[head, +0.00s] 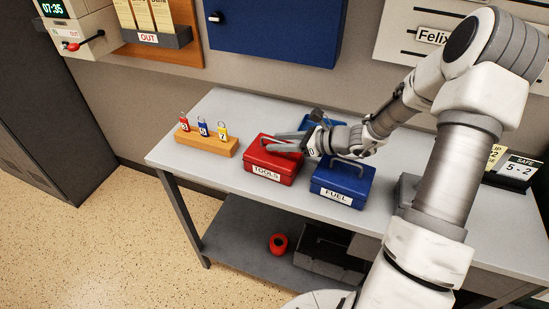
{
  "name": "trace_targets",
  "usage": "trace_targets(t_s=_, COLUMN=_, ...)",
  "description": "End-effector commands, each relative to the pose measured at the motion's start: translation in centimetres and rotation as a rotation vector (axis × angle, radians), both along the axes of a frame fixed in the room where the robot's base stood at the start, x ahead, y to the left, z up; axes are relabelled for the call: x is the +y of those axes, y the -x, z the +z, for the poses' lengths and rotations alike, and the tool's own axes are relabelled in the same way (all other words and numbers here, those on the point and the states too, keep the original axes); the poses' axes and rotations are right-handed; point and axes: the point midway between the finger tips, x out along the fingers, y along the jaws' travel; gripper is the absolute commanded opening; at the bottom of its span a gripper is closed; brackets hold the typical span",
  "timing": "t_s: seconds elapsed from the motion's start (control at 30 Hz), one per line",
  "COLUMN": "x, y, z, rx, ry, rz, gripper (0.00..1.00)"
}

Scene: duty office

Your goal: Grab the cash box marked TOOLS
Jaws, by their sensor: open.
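The red cash box (262,165) labelled TOOLS stands upright on the grey bench, left of the blue FUEL box. My gripper (290,141) is open and reaches in from the right, with its fingers at the upper right of the red box, over its lid. The fingers overlap the area of the box's handle. I cannot tell whether the handle lies between them or whether they touch it.
The blue cash box (338,190) labelled FUEL stands close on the right, under my wrist. Another blue box (335,123) shows partly behind my gripper. A wooden block (207,143) with several tagged keys stands to the left. The bench's front left corner (165,155) is clear.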

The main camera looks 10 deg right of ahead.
Motion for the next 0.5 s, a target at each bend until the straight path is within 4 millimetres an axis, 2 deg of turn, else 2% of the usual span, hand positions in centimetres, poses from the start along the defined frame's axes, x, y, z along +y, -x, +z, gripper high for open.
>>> trace_targets(t_s=0.3, x=3.3, y=-2.5, z=-1.5, rx=0.001, ry=-0.002, rz=0.001, gripper=0.46)
trace_targets(t_s=0.5, x=3.6, y=-2.8, z=-1.7, rx=0.001, ry=0.0, rz=-0.001, gripper=0.46)
